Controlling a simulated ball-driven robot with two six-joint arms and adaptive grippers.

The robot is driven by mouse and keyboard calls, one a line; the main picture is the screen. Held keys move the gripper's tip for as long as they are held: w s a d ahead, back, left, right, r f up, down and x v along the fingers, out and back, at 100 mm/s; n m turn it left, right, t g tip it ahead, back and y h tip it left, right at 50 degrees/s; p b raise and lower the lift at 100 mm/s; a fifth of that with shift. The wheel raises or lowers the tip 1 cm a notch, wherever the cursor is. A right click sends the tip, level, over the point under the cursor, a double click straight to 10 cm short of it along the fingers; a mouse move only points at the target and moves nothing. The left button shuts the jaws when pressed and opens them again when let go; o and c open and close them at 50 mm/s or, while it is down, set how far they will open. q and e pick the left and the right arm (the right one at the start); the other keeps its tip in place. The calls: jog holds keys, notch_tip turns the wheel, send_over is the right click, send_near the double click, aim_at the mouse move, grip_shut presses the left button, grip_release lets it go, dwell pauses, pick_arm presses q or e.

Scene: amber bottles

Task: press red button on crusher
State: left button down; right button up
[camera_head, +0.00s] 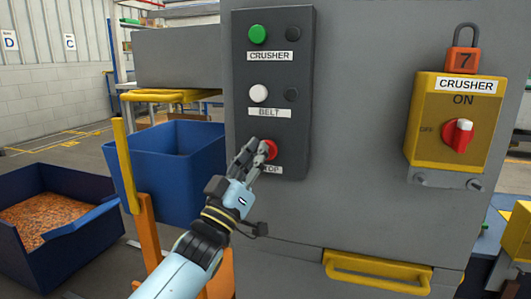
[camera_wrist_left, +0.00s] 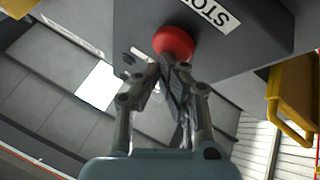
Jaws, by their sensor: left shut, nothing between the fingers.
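The red stop button (camera_head: 269,149) sits at the bottom of a dark control panel (camera_head: 274,122) on the grey crusher housing. A "STOP" label below it is partly hidden by my fingers. My left gripper (camera_head: 259,149) is shut and empty, with its fingertips at the button. In the left wrist view, the red button (camera_wrist_left: 173,42) is right beyond the tips of my left gripper (camera_wrist_left: 166,70); I cannot tell if they touch. The panel also has a green button (camera_head: 257,34) labelled "CRUSHER" and a white button (camera_head: 259,93) labelled "BELT". My right gripper is not in view.
A yellow crusher switch box (camera_head: 424,126) with a red knob and an orange padlock (camera_head: 463,61) is at right. A yellow handle (camera_head: 376,272) juts out below. A blue bin (camera_head: 178,180) and a blue crate (camera_head: 40,262) of brown pieces stand at left.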

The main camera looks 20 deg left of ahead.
dwell(0.4)
pick_arm(q)
jog(key=shift+s+p, duration=0.6)
jog(key=shift+s, duration=0.25)
jog(key=s+p, duration=0.3)
jog(key=s, duration=0.2)
jog(key=shift+a, duration=0.1)
dwell(0.4)
